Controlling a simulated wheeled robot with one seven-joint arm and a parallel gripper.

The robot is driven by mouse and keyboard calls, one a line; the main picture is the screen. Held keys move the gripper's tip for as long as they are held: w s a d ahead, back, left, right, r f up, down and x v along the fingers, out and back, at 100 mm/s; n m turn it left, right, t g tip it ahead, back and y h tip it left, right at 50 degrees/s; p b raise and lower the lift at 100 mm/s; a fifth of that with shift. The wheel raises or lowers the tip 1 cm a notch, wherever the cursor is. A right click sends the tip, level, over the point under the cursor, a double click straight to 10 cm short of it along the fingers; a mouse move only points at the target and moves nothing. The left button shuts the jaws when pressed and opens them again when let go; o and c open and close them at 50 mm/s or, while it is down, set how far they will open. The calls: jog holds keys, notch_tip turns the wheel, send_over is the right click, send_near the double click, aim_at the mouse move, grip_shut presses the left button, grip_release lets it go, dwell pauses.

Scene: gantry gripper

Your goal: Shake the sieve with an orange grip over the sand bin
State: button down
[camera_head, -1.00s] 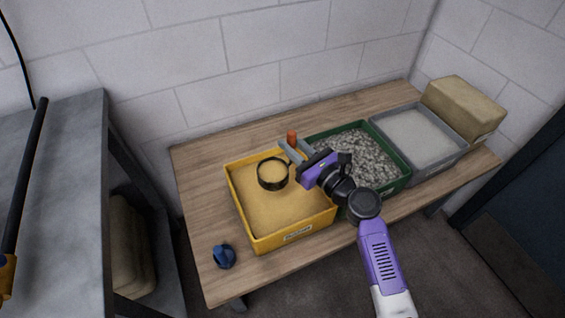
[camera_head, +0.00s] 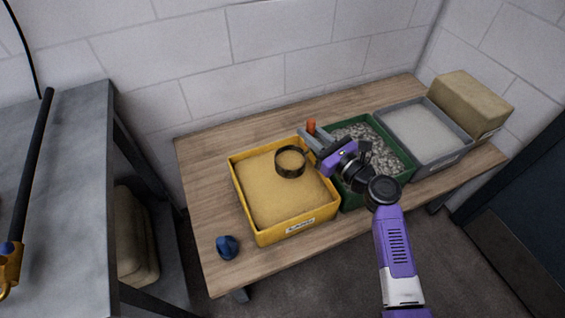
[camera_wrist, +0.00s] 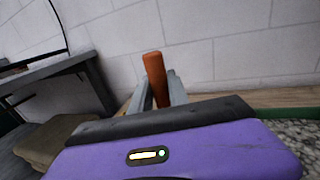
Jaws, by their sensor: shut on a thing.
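The sieve (camera_head: 279,170) is a round dark ring, in the head view over the far right part of the yellow sand bin (camera_head: 262,238). Its orange grip (camera_head: 311,127) stands up between the fingers of my gripper (camera_head: 308,133). In the wrist view the orange grip (camera_wrist: 154,80) rises, slightly tilted, between the grey fingers of my gripper (camera_wrist: 157,92), which is shut on it. The bin holds a fairly level bed of sand (camera_head: 275,200). The sieve ring does not show in the wrist view. I cannot tell its exact height above the sand.
A green bin of gravel (camera_head: 405,176) stands right of the sand bin, partly behind my arm. A grey bin (camera_head: 440,160) and a tan block (camera_head: 467,98) are farther right. A blue object (camera_head: 227,247) lies at the front left of the wooden table (camera_head: 200,180).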

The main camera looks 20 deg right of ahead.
jog(key=shift+a, duration=0.1)
jog(key=a+p, duration=0.1)
jog(key=a, duration=0.4)
jog(key=shift+a, duration=0.4)
